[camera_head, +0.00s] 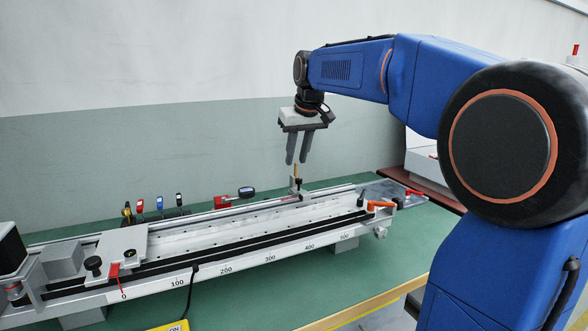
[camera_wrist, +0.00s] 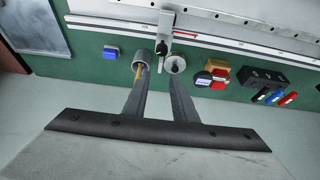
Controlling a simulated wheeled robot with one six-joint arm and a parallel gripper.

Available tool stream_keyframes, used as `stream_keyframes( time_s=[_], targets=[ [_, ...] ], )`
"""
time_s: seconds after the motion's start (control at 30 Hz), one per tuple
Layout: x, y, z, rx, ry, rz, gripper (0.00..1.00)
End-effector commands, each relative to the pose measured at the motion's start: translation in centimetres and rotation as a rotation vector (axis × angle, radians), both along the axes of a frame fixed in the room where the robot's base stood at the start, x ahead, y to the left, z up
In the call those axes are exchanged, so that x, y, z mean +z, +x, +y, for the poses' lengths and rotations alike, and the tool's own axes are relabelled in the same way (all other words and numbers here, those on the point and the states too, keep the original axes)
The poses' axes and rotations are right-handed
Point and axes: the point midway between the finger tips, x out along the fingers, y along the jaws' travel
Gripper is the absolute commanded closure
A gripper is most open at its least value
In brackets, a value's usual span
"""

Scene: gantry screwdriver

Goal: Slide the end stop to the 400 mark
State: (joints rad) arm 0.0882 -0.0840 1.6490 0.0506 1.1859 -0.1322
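My gripper (camera_head: 297,161) hangs above the back rail of the gantry with its fingers pointing down. The two fingers are apart with nothing between them; they also show apart in the wrist view (camera_wrist: 160,72). A small grey bracket with a black lever (camera_wrist: 165,28) sits on the back rail and looks like the end stop; in the head view a small upright (camera_head: 298,188) stands there, below my fingertips. The front scale (camera_head: 226,270) reads 0 to 500, including 400. The bracket's exact reading cannot be told.
A carriage plate (camera_head: 122,245) with a red pointer sits near 0. An orange lever (camera_head: 380,205) is at the right end.

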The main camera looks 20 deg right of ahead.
Motion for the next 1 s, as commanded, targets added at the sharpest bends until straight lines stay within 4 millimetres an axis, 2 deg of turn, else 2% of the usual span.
stream_keyframes(
  time_s=[0.03,0.2,0.4,0.6,1.0],
  targets=[
    [1.1,-0.3,0.0,0.000,-0.001,-0.003,0.75],
    [4.1,-1.6,-0.1,0.000,0.000,-0.003,0.75],
    [6.8,-2.7,-0.1,0.000,0.000,-0.003,0.75],
    [7.9,-3.2,-0.1,0.000,0.000,-0.001,0.75],
    [7.9,-3.2,-0.1,0.000,0.000,0.000,0.75]
  ],
)
